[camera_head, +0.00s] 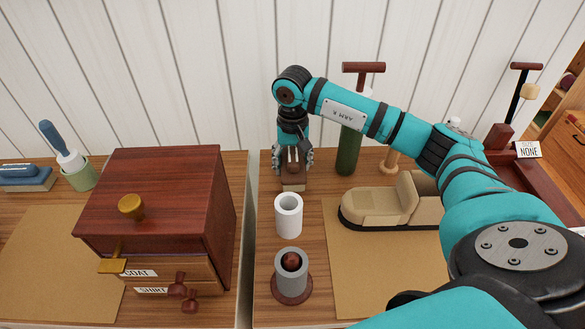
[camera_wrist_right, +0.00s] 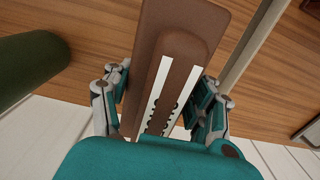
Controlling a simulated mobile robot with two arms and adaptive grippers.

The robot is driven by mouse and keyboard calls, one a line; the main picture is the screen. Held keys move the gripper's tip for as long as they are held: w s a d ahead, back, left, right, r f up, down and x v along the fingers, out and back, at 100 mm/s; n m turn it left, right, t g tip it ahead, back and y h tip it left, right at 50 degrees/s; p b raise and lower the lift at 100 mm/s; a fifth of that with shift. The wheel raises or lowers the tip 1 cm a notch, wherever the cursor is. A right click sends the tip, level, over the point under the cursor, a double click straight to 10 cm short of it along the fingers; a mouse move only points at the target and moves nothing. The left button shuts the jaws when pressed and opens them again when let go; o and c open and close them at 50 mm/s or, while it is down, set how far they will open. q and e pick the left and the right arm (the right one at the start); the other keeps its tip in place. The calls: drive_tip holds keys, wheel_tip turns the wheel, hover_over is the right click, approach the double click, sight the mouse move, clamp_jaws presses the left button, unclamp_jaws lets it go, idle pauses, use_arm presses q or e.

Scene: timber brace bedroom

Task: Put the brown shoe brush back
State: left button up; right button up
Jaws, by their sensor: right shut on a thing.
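The brown shoe brush (camera_head: 293,168) is at the back left of the right-hand tabletop, against the white wall side. It has a brown top and a paler part below. My right gripper (camera_head: 292,160) reaches down from above and is shut on it. In the right wrist view the brush (camera_wrist_right: 188,28) is a long brown block with a raised grip, and the fingers of my right gripper (camera_wrist_right: 165,100) are on both sides of it. I cannot tell whether the brush touches the table. My left gripper is not in view.
A white cylinder (camera_head: 288,216) and a grey holder (camera_head: 292,278) stand in front of the brush. A green bottle-like thing (camera_head: 348,150) stands to its right. A beige shoe-shaped form (camera_head: 375,208) is further right. A dark red drawer box (camera_head: 160,205) is left, across a gap.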

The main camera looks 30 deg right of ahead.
sight(293, 149)
drive_tip(key=shift+f, duration=1.35)
drive_tip(key=o, duration=1.1)
drive_tip(key=shift+r, duration=0.1)
wheel_tip(293, 149, up, 12)
drive_tip(key=shift+r+b, duration=0.15)
drive_tip(key=shift+b, duration=0.4)
